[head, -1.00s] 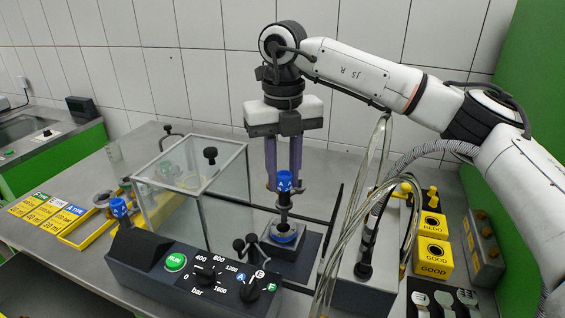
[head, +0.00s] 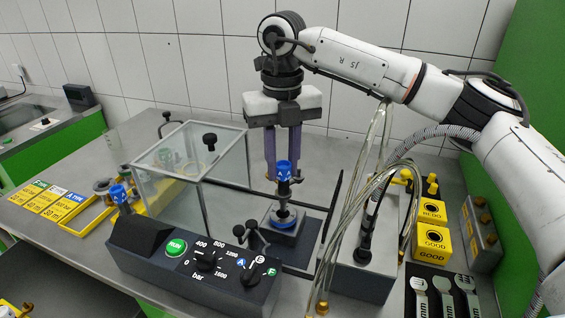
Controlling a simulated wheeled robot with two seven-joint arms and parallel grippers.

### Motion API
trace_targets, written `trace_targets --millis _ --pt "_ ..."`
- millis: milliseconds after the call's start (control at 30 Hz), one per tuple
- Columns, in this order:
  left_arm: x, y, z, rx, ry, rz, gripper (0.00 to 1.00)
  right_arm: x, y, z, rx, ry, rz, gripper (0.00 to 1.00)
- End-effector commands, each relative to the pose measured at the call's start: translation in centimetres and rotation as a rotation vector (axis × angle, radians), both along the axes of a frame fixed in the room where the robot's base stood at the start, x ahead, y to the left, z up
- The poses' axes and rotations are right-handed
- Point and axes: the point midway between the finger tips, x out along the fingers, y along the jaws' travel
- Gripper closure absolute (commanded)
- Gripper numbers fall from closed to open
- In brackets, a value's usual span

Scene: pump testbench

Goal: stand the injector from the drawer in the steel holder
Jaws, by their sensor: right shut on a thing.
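My right gripper (head: 283,174) points straight down, its two purple fingers closed on the upper part of an injector with a blue cap (head: 284,168). The injector is upright. Its lower end is at the blue ring of a dark square block (head: 285,236), behind the front console; I cannot tell whether it is seated there or just above. I cannot tell for certain which part is the steel holder. My left gripper is not in view.
A clear glass box (head: 200,165) stands left of the injector. The control console (head: 195,265) is in front. Loose clear hoses (head: 350,215) and a grey unit (head: 362,265) are close on the right. Yellow boxes (head: 433,243) and wrenches (head: 445,295) lie farther right.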

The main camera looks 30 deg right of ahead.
Motion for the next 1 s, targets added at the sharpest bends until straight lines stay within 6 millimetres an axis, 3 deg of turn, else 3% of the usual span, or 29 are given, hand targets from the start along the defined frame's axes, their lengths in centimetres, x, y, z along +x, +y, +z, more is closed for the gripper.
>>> trace_targets --millis 533,1000 --pt "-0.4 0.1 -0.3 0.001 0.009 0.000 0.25 0.0 0.0 0.0 0.001 -0.002 0.001 1.00" --pt "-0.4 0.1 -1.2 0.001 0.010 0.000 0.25 0.0 0.0 -1.4 0.001 -0.002 0.001 1.00"
